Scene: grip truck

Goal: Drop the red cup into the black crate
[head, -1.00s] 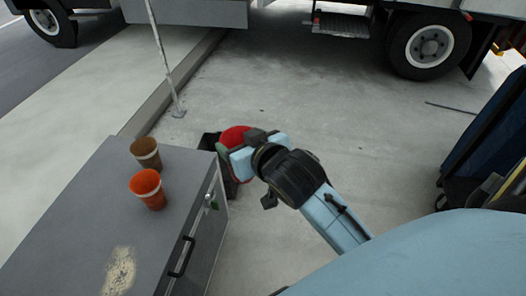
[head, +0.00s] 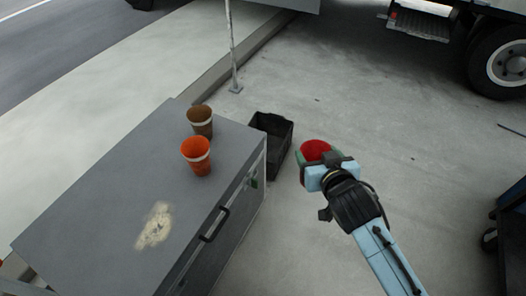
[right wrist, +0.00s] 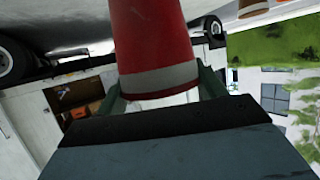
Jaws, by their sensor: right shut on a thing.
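The red cup (head: 315,149) is held in my right gripper (head: 308,165), above the concrete and just right of the crate. In the right wrist view the red cup (right wrist: 155,40), with a white band, sits between the two green fingers, which are shut on it. The black crate (head: 287,153) stands on the ground beside the grey cabinet; its inside looks empty in the part I see, and the cabinet's corner hides some of it. My left gripper is not in view.
An orange cup (head: 197,156) and a brown cup (head: 200,121) stand on the grey cabinet (head: 110,200). A thin pole (head: 231,45) rises behind the crate. A truck wheel (head: 508,62) is at the upper right. A dark blue thing (head: 512,215) is at the right edge. The concrete between is clear.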

